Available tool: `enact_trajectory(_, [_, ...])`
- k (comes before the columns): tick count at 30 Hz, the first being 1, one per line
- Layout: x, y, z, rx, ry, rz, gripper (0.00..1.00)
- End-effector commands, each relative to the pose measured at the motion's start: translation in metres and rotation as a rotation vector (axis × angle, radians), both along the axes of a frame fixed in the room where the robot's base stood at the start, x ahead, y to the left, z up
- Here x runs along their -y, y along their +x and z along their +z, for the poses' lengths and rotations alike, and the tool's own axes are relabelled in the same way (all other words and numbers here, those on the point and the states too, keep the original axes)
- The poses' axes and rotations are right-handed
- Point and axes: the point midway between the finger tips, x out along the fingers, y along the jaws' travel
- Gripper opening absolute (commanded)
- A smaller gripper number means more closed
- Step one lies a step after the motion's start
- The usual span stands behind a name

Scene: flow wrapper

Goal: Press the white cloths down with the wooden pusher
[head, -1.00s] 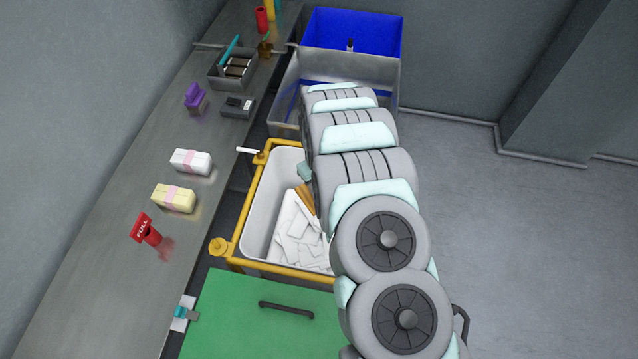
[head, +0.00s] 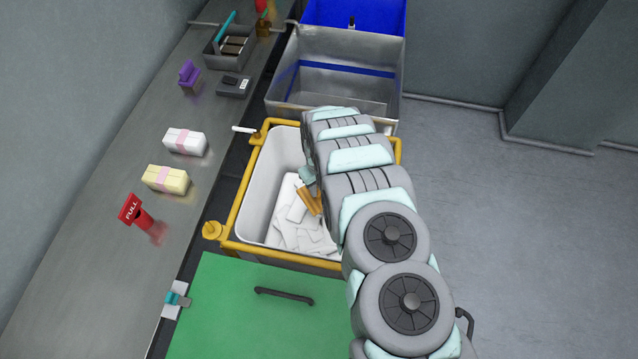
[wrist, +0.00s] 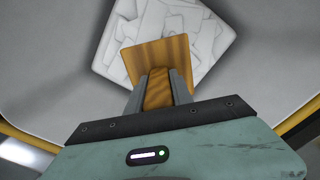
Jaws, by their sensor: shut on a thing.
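White cloths (head: 292,232) lie in a loose, flat pile on the floor of a white bin with a yellow frame (head: 243,200). They also show in the wrist view (wrist: 205,22). My gripper (wrist: 158,82) is shut on the handle of the wooden pusher (wrist: 170,50). The pusher's flat wooden plate is over the cloths in the wrist view. In the head view the pusher (head: 312,203) is inside the bin, partly hidden by my arm. I cannot tell whether the plate touches the cloths.
A green lid (head: 240,320) with a dark handle is in front of the bin. A metal bin (head: 335,85) stands behind it. On the counter at left are a white bundle (head: 185,141), a yellow bundle (head: 165,179) and a red "FULL" sign (head: 131,210).

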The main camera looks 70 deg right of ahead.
Motion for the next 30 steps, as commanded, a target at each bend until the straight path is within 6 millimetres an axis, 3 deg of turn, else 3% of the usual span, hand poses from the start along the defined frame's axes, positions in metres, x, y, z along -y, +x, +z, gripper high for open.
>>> enact_trajectory(1, [0.000, -0.001, -0.012, 0.000, 0.000, -0.001, 0.00])
enact_trajectory(18, [0.000, 0.000, -0.088, 0.000, 0.000, -0.001, 0.00])
enact_trajectory(30, [0.001, 0.000, -0.100, 0.001, -0.002, 0.000, 0.00])
